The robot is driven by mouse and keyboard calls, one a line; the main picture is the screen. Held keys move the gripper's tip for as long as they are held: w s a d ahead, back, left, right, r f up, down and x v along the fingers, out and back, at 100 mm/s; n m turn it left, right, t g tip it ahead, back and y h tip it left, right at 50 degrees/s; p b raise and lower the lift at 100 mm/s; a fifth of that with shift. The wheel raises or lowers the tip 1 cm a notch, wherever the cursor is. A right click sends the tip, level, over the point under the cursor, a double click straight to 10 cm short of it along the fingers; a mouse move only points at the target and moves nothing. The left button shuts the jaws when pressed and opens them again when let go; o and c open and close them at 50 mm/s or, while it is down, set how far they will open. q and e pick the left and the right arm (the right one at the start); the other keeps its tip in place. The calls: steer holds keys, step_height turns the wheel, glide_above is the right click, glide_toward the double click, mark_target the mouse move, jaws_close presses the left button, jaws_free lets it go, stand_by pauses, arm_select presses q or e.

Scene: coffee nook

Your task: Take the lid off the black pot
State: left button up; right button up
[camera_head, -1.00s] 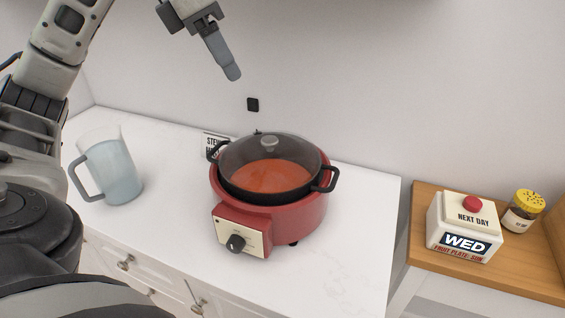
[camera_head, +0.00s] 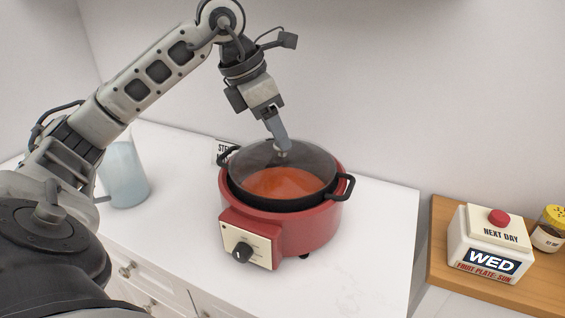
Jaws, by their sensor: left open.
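The black pot (camera_head: 284,203) sits in a red cooker on the white counter, with a dark handle on each side. Its clear glass lid (camera_head: 312,160) is on top, and orange-red soup shows through it. The lid's small knob (camera_head: 282,154) is at the lid's middle. My left gripper (camera_head: 281,146) points down from above, its fingertips at the knob and partly covering it. It is open; I cannot tell whether the fingers touch the knob. My right gripper is not in view.
The red cooker (camera_head: 310,232) has a black dial at its front. A clear blue-tinted pitcher (camera_head: 124,175) stands left, partly behind my arm. A small sign (camera_head: 222,150) is behind the pot. On the wooden surface at right are a day box (camera_head: 487,243) and a yellow-lidded jar (camera_head: 548,228). The counter right of the cooker is clear.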

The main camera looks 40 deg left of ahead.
mark_target(283, 155)
arm_select(q)
steer(key=shift+x, duration=1.35)
jaws_close()
steer(key=shift+r, duration=0.1)
